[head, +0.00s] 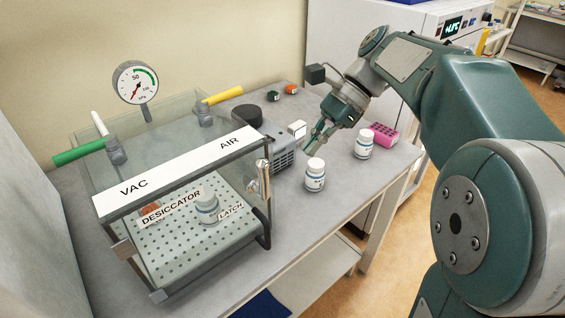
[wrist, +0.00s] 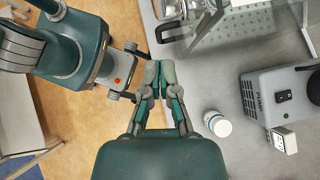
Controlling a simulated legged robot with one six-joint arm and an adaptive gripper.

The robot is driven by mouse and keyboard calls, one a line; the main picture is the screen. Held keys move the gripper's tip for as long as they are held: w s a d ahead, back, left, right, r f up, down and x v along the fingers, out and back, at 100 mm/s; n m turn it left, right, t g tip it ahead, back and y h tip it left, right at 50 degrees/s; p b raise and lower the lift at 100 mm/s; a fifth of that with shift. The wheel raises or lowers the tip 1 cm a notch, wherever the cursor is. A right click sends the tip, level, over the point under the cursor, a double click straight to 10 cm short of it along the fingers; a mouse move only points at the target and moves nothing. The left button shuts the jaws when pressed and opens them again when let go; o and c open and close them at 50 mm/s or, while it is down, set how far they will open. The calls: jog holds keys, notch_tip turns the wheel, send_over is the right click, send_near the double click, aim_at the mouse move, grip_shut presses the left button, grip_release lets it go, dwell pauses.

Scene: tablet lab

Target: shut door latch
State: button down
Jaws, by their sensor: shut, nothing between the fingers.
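The clear desiccator box (head: 165,185) stands on the bench in the head view, with a dark frame around its front door. The metal door latch (head: 264,182) is at the right front edge of the box, near the LATCH label (head: 231,212). I cannot tell whether the latch is fully engaged. My gripper (head: 317,143) is to the right of and behind the latch, apart from it, above the bench. In the wrist view my gripper (wrist: 160,75) has its fingertips together and empty, with part of the desiccator (wrist: 240,22) at the top right.
A white bottle (head: 315,176) stands right of the latch, and another (head: 364,144) stands farther right. A pink rack (head: 384,131) is beyond it. The grey pump (wrist: 285,92) is beside the box. Yellow, green and white valve handles sit on top of the box.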

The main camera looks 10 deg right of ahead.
jog(key=s+a+f, duration=0.2)
jog(key=a, duration=0.3)
jog(key=shift+s+a+f, duration=0.15)
jog(key=shift+s+a, duration=0.05)
jog(key=shift+a, duration=0.15)
jog(key=shift+a, duration=0.2)
jog(key=shift+s+a+r+t+h, duration=0.2)
jog(key=shift+s+a+t+h, duration=0.1)
jog(key=shift+t+h, duration=0.25)
jog(key=s+a+f+t+h, duration=0.1)
jog(key=s+a+t+h, duration=0.1)
jog(key=h, duration=0.4)
jog(key=s+a+f+n+t+h, duration=0.1)
jog(key=s+a+f+t+h, duration=0.1)
jog(key=a+t+h, duration=0.2)
jog(key=t+h, duration=0.2)
jog(key=shift+s+a+f+h, duration=0.15)
jog(key=shift+s+a+h, duration=0.1)
jog(key=shift+a+h, duration=0.15)
jog(key=shift+f, duration=0.25)
dwell(0.6)
